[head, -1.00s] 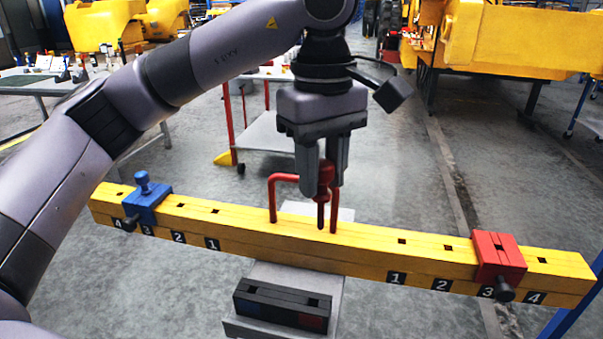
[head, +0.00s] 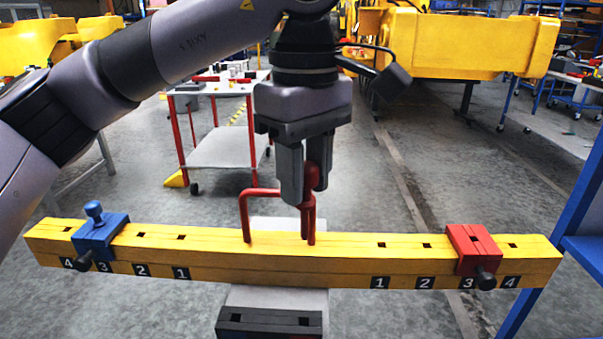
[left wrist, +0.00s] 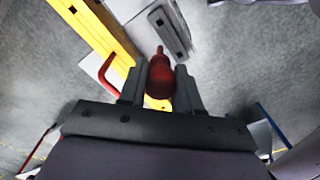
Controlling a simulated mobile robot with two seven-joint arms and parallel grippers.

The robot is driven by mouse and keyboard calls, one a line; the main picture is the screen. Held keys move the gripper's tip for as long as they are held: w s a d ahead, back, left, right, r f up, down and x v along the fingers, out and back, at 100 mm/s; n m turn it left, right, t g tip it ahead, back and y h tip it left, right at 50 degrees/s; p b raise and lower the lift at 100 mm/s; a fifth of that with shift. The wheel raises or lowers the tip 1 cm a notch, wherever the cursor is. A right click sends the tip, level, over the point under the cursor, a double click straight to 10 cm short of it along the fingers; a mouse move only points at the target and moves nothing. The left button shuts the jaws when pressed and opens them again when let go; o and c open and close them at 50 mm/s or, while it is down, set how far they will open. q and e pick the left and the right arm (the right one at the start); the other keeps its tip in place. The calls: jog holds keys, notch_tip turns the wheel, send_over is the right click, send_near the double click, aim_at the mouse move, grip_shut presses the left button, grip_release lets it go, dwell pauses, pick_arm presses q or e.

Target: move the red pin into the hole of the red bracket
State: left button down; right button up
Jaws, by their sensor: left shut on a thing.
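The red pin (head: 312,176) is upright in my left gripper (head: 305,185), which is shut on its thick upper part. The pin's thin shaft points down in front of the yellow beam's middle and overlaps the red handle; I cannot tell whether it touches the beam. The left wrist view also shows the red pin (left wrist: 160,78) between the fingers. The red bracket (head: 468,238) sits over the yellow beam (head: 330,262) at the right-hand 3. A dark slot shows in its top, and a black knob is on its front. My right gripper is out of view.
A bent red handle (head: 262,192) stands on the beam's middle. A blue bracket (head: 97,243) with a blue pin (head: 94,211) is at the beam's left. A black two-hole block (head: 268,319) is in front below. The space above the beam's right half is clear.

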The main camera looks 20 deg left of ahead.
pick_arm(q)
jog(key=shift+r+p, duration=1.95)
jog(key=shift+r, duration=1.25)
